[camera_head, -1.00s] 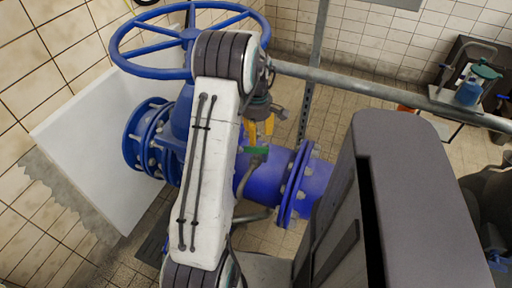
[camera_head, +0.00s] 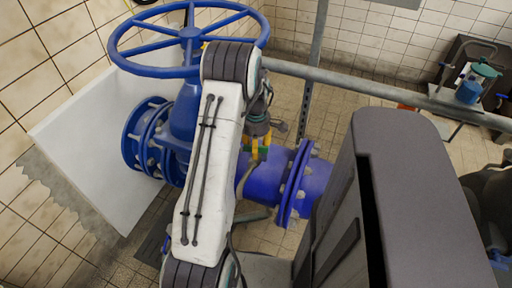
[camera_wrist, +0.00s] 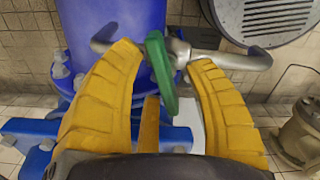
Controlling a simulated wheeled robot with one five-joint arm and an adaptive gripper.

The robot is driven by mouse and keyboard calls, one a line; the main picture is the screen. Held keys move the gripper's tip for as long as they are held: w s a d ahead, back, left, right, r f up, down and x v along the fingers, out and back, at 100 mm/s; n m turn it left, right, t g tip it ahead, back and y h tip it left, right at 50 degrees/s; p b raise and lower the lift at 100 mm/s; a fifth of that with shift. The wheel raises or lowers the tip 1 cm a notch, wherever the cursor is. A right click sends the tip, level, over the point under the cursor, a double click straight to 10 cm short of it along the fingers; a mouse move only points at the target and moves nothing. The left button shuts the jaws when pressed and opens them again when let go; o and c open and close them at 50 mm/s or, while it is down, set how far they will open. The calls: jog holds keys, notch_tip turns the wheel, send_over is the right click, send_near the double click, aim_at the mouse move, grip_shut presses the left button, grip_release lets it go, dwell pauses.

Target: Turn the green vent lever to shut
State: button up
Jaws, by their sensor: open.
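The green vent lever (camera_wrist: 160,70) shows in the wrist view, mounted on a small grey metal pipe (camera_wrist: 232,58) in front of the blue pipe (camera_wrist: 118,28). My gripper (camera_wrist: 168,62) is open, with one yellow finger on each side of the lever. Both fingers look apart from it, with a clear gap on each side. In the head view my gripper (camera_head: 256,150) is small, above the blue pipe (camera_head: 262,187), and a little green of the lever shows between the fingers. My white arm hides part of the valve body.
A large blue handwheel (camera_head: 188,38) stands above and behind my arm. Bolted blue flanges (camera_head: 297,185) flank the pipe. A long grey rail (camera_head: 380,93) crosses behind.

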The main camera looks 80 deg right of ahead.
jog(key=shift+o, duration=0.2)
jog(key=shift+f, duration=0.2)
grip_shut()
dwell(0.4)
